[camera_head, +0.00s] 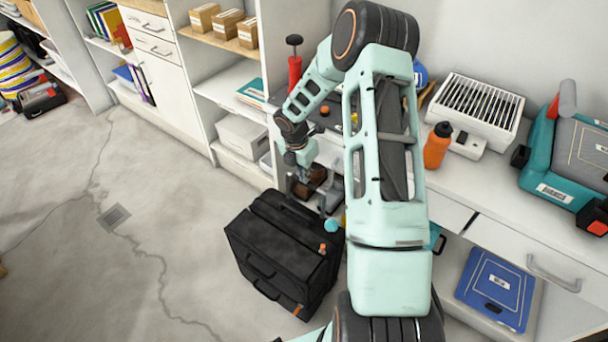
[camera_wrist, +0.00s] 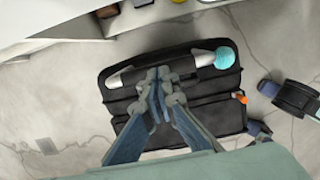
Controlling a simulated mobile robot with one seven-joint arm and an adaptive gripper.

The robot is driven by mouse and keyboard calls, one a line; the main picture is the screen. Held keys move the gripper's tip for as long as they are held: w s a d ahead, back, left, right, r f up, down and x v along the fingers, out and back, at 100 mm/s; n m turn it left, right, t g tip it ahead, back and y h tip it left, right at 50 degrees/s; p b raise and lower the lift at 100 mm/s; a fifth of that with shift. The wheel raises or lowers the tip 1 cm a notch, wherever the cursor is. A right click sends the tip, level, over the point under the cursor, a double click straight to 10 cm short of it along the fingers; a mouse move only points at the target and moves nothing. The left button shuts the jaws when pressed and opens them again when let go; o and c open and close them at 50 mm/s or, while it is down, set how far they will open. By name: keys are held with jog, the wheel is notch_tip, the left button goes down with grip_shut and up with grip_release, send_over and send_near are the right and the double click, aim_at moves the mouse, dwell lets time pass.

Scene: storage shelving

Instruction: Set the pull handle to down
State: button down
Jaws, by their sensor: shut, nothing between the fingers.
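A black case (camera_head: 270,255) with several handles stands on the floor below my arm, and it also shows in the wrist view (camera_wrist: 205,110). A light grey bar (camera_wrist: 125,76) runs along its far side in the wrist view, with a teal knob (camera_wrist: 223,58) near its right end; I take this bar to be the pull handle. In the head view the teal knob (camera_head: 331,226) shows beside my arm, over the case's top. My gripper (camera_wrist: 160,90) is shut and empty, with its fingers in front of the bar's middle. I cannot tell whether they touch it.
A white shelf unit (camera_head: 185,85) and a counter (camera_head: 475,185) line the wall behind the case. An orange bottle (camera_head: 437,146) stands on the counter, and a blue case (camera_head: 496,289) lies on the lower shelf.

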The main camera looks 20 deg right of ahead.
notch_tip(320, 180, down, 10)
jog(key=b, duration=0.5)
jog(key=shift+r, duration=0.1)
jog(key=shift+a+r+p, duration=0.15)
jog(key=shift+r+p, duration=0.25)
jog(key=shift+r, duration=0.05)
notch_tip(320, 180, up, 13)
jog(key=s+a+p, duration=0.1)
jog(key=a+p, duration=0.1)
jog(key=p, duration=0.2)
jog(key=shift+s, duration=0.3)
